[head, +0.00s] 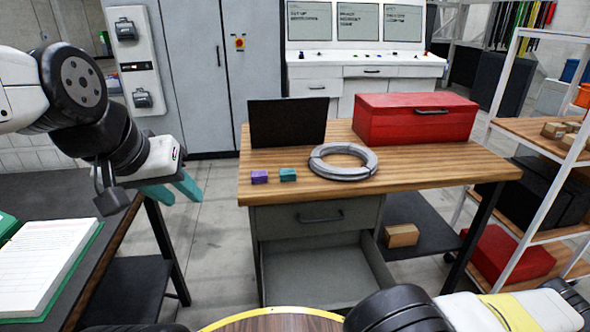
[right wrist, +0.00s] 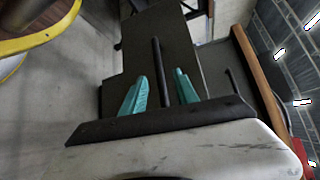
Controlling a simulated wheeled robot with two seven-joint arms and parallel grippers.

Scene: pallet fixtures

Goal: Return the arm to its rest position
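My left arm comes in from the left in the head view. Its gripper (head: 173,191) has teal fingers spread apart with nothing between them, over the gap between the dark side table and the wooden workbench. My right arm shows at the bottom right of the head view, its gripper out of that view. In the right wrist view my right gripper (right wrist: 160,92) has its teal fingers apart, on either side of a dark bar handle (right wrist: 158,65) on a grey drawer front; contact is not clear. The lower drawer (head: 315,270) under the workbench is pulled open and looks empty.
The workbench (head: 440,170) holds a red toolbox (head: 415,122), a grey ring (head: 343,163), a purple block (head: 259,177) and a teal block (head: 288,175). A binder (head: 45,262) lies on the side table at left. A shelf rack (head: 525,175) stands at right.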

